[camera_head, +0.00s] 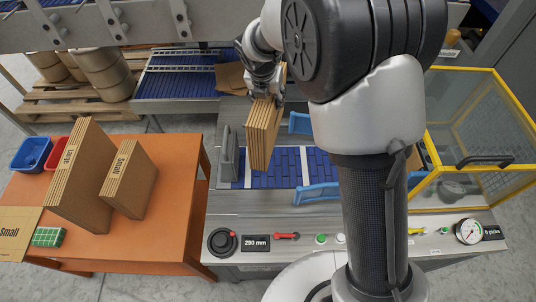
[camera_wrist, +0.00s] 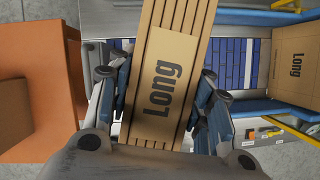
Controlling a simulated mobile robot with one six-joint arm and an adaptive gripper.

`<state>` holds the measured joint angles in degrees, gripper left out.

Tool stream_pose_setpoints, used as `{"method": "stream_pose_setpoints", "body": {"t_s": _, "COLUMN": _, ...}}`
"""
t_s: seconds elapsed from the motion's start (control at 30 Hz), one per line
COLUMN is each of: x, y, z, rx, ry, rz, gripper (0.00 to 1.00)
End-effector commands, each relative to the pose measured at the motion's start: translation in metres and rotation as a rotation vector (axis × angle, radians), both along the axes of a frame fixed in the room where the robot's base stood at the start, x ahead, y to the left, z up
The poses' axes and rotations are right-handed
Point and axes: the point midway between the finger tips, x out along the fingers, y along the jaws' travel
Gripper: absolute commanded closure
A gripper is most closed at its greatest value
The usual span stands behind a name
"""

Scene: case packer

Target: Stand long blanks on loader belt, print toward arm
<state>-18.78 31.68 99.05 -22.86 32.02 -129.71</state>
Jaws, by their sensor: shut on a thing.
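My gripper (camera_head: 264,88) is shut on a bundle of tan cardboard blanks (camera_head: 264,135), held over the blue loader belt (camera_head: 312,166). In the wrist view the held blanks (camera_wrist: 165,75) show the print "Long", facing the camera, with layered edges on both sides. The fingers sit on either side of the bundle. In the head view the bundle hangs upright, slightly tilted, beside a grey upright plate (camera_head: 228,155). I cannot tell whether its lower edge touches the belt. My arm hides part of the belt's right side.
Blue guides (camera_head: 318,194) flank the belt. A yellow-framed guard (camera_head: 480,110) stands right. Another "Long" cardboard piece (camera_wrist: 297,65) shows in the wrist view.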

Motion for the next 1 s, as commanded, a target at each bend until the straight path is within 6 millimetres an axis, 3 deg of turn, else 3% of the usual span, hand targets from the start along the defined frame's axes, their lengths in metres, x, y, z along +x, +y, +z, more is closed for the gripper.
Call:
{"method": "stream_pose_setpoints", "body": {"t_s": 0.2, "x": 0.000, "y": 0.002, "z": 0.007, "rx": 0.001, "ry": -0.002, "rz": 0.191, "gripper": 1.00}}
{"method": "stream_pose_setpoints", "body": {"t_s": 0.37, "x": 0.000, "y": 0.002, "z": -0.002, "rx": 0.000, "ry": 0.001, "rz": 0.242, "gripper": 1.00}}
{"method": "stream_pose_setpoints", "body": {"t_s": 0.8, "x": -0.001, "y": 0.003, "z": -0.113, "rx": -0.001, "ry": 0.002, "rz": 0.248, "gripper": 1.00}}
{"method": "stream_pose_setpoints", "body": {"t_s": 1.0, "x": 0.000, "y": 0.003, "z": -0.147, "rx": 0.000, "ry": 0.000, "rz": 0.247, "gripper": 1.00}}
